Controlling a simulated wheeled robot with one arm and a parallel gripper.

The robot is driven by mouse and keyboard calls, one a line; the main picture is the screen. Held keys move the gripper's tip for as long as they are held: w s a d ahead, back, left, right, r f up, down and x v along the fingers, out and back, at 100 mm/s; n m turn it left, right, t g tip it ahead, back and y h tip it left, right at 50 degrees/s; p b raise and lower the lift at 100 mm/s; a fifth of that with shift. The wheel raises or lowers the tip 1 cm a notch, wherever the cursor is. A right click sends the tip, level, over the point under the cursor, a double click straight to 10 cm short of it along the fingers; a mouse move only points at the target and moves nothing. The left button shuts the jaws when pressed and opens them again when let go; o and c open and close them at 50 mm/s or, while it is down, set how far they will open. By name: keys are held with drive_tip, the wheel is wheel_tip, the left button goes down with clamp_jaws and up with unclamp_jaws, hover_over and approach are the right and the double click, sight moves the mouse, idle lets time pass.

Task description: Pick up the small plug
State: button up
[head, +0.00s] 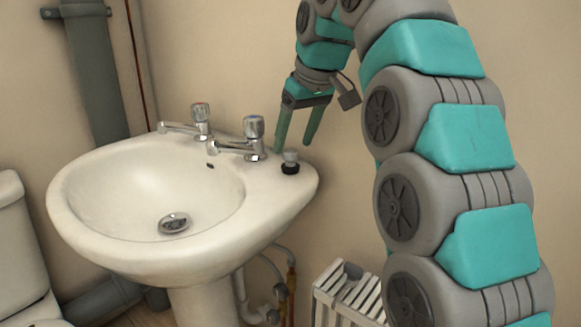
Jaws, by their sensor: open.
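The small plug (290,163) stands on the right rear rim of the white sink (150,258), just right of the nearer tap. It has a dark base and a grey upper part. My gripper (294,150) points down just above and around the plug's place in the picture, its two green fingers spread apart. One fingertip ends left of the plug and the other ends up and right of it. Nothing is between the fingers that I can tell as held. How far the fingers are from the plug in depth is unclear.
Two chrome taps, the nearer one (247,142) close to the left finger and the farther one (195,125), stand on the sink's back edge. A drain (174,223) lies in the basin. A white slatted crate (345,295) stands below right. A toilet (22,245) is at left.

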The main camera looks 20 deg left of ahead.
sight(291, 149)
drive_tip(key=shift+x, duration=1.85)
clamp_jaws()
